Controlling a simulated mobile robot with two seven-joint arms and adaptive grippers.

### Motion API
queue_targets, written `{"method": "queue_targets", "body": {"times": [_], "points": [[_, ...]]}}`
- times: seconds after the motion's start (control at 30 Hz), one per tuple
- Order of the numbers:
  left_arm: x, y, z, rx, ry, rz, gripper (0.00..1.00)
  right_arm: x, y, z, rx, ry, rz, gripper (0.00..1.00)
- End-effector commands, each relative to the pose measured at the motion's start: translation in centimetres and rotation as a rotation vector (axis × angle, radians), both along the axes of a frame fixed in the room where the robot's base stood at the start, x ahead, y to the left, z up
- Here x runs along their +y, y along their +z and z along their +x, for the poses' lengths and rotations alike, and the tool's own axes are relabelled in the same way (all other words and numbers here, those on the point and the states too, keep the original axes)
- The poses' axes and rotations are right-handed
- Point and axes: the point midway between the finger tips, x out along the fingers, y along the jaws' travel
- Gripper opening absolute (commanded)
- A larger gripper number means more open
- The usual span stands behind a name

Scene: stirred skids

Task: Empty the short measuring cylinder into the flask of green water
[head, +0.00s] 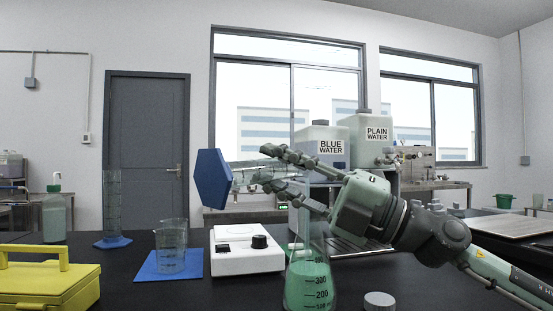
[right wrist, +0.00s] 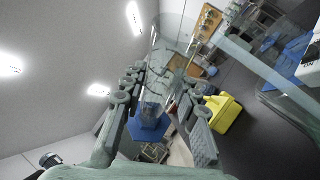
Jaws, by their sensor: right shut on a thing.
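The short measuring cylinder (head: 247,176) is clear, with a blue hexagonal base (head: 213,178). It lies tipped nearly level in the air, base to the left. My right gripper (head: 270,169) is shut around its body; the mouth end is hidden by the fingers. In the right wrist view the cylinder (right wrist: 156,88) runs between the fingers, with its blue base (right wrist: 148,130) below. I cannot tell whether liquid is inside. The flask of green water (head: 308,284) stands on the black bench, its clear neck below my right gripper. My left gripper is not in view.
A white stirrer plate (head: 246,259) stands left of the flask. A beaker (head: 170,252) stands on a blue mat (head: 150,272). A tall cylinder (head: 112,205), a pump bottle (head: 54,217) and a yellow case (head: 45,285) are further left. A grey round lid (head: 379,301) lies right of the flask.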

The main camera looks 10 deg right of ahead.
Motion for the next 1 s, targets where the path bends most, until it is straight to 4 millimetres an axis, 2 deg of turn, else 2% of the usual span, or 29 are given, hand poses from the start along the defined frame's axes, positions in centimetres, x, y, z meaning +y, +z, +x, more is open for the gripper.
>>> {"method": "queue_targets", "body": {"times": [0.03, 1.0], "points": [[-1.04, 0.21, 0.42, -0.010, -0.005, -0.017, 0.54, -0.01, 0.10, -0.02, -0.001, 0.000, 0.000, 0.00], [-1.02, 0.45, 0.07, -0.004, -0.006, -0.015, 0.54, -0.05, 0.12, -0.03, 0.016, 0.000, 0.029, 0.00]]}}
